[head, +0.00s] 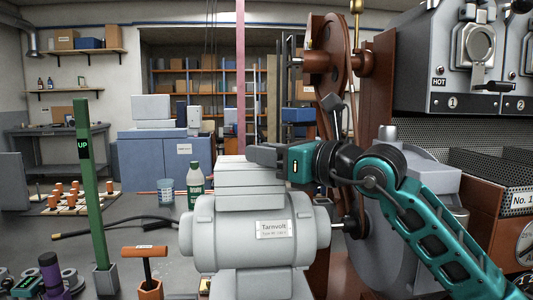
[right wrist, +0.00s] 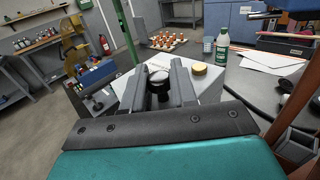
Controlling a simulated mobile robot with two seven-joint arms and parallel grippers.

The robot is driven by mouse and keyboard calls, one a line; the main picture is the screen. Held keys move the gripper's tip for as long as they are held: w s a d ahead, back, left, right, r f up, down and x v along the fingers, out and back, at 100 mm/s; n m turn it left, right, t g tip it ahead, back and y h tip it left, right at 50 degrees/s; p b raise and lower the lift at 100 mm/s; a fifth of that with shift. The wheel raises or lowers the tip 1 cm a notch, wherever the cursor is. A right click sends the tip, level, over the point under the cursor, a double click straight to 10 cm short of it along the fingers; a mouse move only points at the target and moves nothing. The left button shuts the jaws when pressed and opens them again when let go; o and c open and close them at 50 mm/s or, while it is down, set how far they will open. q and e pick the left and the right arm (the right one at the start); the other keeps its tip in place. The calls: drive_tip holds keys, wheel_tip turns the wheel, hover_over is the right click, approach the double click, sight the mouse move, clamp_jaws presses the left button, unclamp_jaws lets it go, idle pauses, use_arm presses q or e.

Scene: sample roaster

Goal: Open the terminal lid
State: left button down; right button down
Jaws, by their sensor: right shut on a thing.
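A grey motor (head: 258,238) labelled "Tarnvolt" stands at the middle front in the head view. Its terminal box (head: 250,190) sits on top, with the pale lid (head: 232,172) over it. My right gripper (head: 262,155) reaches in from the right at the lid's top. In the right wrist view my right gripper (right wrist: 160,85) is shut on a dark, round-topped knob (right wrist: 158,76) above a pale surface. The fingers hide part of the knob. I cannot tell whether the lid is raised. My left gripper is not in view.
A green post (head: 91,180) marked "UP" and an orange T-handle (head: 145,252) stand left of the motor. A green-white bottle (head: 195,185) and a blue cup (head: 165,190) stand behind. A red-brown wheel (head: 328,55) and the roaster (head: 455,60) crowd the right.

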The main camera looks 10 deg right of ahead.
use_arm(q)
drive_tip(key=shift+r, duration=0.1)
